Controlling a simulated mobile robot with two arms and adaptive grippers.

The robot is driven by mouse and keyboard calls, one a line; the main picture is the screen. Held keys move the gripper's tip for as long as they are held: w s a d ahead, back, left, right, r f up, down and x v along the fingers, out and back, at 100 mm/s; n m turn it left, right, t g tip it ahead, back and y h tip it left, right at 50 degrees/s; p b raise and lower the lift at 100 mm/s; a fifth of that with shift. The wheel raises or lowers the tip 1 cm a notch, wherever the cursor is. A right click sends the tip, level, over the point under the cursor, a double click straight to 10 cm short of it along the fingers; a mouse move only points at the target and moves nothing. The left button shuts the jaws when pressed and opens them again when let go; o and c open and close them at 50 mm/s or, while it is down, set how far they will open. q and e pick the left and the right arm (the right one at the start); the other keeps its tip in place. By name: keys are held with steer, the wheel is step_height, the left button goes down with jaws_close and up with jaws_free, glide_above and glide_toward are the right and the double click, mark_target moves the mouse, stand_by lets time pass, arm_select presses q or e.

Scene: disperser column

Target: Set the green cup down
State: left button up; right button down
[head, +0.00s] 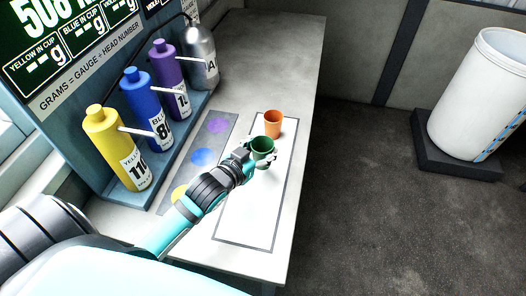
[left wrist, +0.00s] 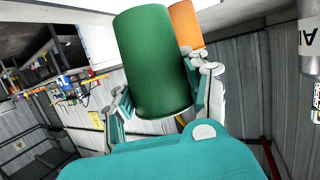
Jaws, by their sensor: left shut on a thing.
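The green cup (head: 263,147) is in my left gripper (head: 260,158), over the white framed panel on the bench. The cup is upright in the head view, its open top showing. The left wrist view shows the green cup (left wrist: 155,62) large between the fingers of my left gripper (left wrist: 162,108), which are shut on it. I cannot tell whether its base touches the panel. An orange cup (head: 273,122) stands just behind it on the panel, and it also shows in the left wrist view (left wrist: 186,24). My right gripper is not in view.
Yellow (head: 115,150), blue (head: 146,110) and purple (head: 170,80) bottles and a grey bottle (head: 200,52) stand along the left, spouts pointing right. A grey strip (head: 209,143) with coloured spots lies before them. The white panel (head: 245,215) is clear toward the front. A white bin (head: 482,95) stands right.

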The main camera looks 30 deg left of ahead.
mark_target(263, 155)
arm_select(q)
steer(key=shift+w+a, duration=0.15)
steer(key=shift+w, duration=0.3)
steer(key=shift+f, duration=0.3)
step_height(263, 155, down, 2)
steer(key=shift+f, duration=0.55)
steer(key=shift+f, duration=0.1)
steer(key=o, duration=1.1)
